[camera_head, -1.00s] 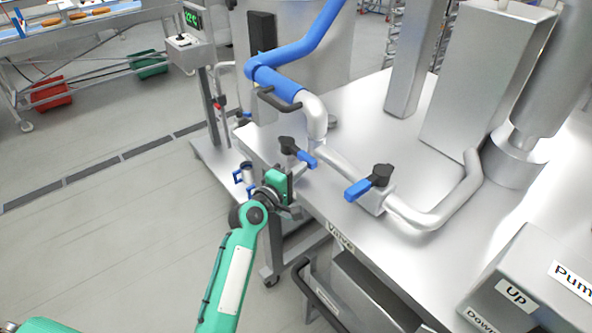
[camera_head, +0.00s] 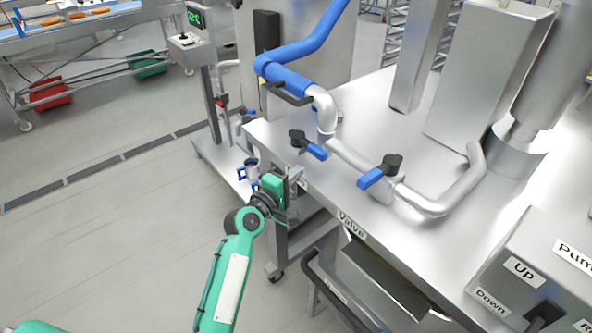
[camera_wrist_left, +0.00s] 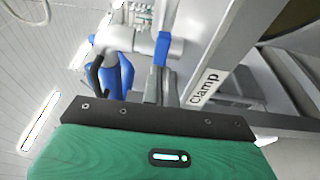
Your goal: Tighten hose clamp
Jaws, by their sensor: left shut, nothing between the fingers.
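A metal pipe fitting with blue handles (camera_head: 248,173) is low beside the left edge of the steel table. A label reading "Clamp" (camera_wrist_left: 205,88) is on the table's edge. My left gripper (camera_head: 292,188) is shut and empty at the table edge, right of the fitting. Its grey fingers (camera_wrist_left: 160,88) point toward the fitting area in the wrist view; I cannot tell whether they touch it. My right gripper is not in view.
The steel table (camera_head: 310,165) carries a pipe with two blue-handled valves (camera_head: 308,145) and a blue hose (camera_head: 300,60). A control box (camera_head: 525,275) is at the lower right. The floor at left is clear.

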